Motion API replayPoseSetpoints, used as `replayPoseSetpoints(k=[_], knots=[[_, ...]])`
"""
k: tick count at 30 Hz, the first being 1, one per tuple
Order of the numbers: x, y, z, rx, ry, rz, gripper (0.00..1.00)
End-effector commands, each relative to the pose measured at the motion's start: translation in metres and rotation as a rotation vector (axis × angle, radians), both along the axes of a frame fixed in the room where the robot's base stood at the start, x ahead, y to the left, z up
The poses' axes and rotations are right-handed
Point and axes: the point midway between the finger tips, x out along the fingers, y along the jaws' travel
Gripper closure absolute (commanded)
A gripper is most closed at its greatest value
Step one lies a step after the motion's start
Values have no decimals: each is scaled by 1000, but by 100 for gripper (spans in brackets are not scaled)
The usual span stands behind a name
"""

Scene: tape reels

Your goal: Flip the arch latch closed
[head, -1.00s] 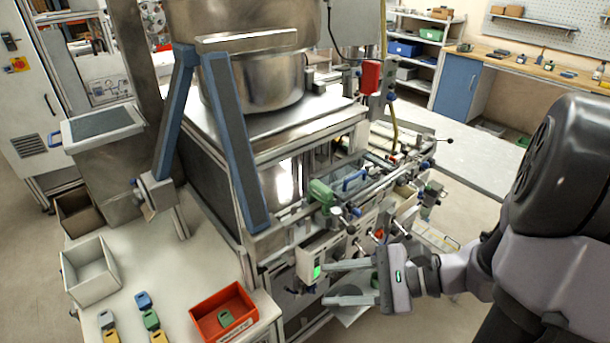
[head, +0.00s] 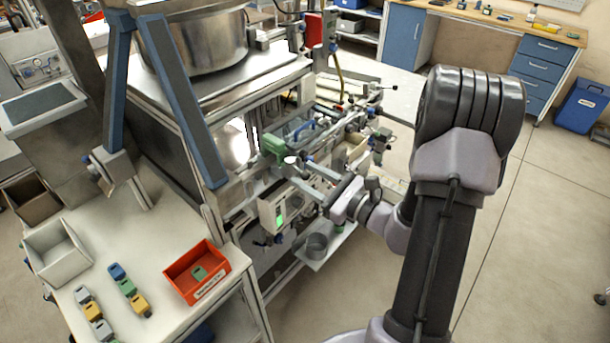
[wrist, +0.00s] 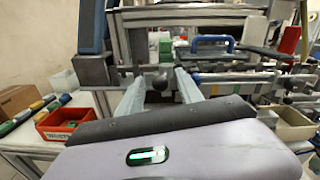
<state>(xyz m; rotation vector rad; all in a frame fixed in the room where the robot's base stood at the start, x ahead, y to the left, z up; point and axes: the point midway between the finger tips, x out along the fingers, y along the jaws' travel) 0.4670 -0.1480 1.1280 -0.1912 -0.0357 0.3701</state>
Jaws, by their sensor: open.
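A blue arched handle (head: 303,130) stands on the front of the machine; in the wrist view it shows upright (wrist: 212,38), beyond my fingers. I cannot tell for sure whether it is the arch latch. My gripper (head: 318,182) is at the machine's front rail, below and in front of this handle. In the wrist view my gripper (wrist: 158,74) is open, its two fingers spread. A dark round knob (wrist: 158,83) shows between the fingers; whether they touch it is unclear. The fingertips are hard to make out in the head view.
A green block (head: 272,145) and rail fittings crowd the space beside my gripper. A box with a green screen (head: 280,216) hangs below. A red bin (head: 197,271) and a white bin (head: 58,252) stand on the left table. Open floor lies at right.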

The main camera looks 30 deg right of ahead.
Motion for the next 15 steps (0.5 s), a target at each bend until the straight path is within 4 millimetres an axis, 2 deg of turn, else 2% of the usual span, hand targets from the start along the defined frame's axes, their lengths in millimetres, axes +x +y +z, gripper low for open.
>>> replayPoseSetpoints(k=[4,11,15], knots=[[10,4,0,0,0,0,57],[10,4,0,0,0,0,57],[10,4,0,0,0,0,81]])
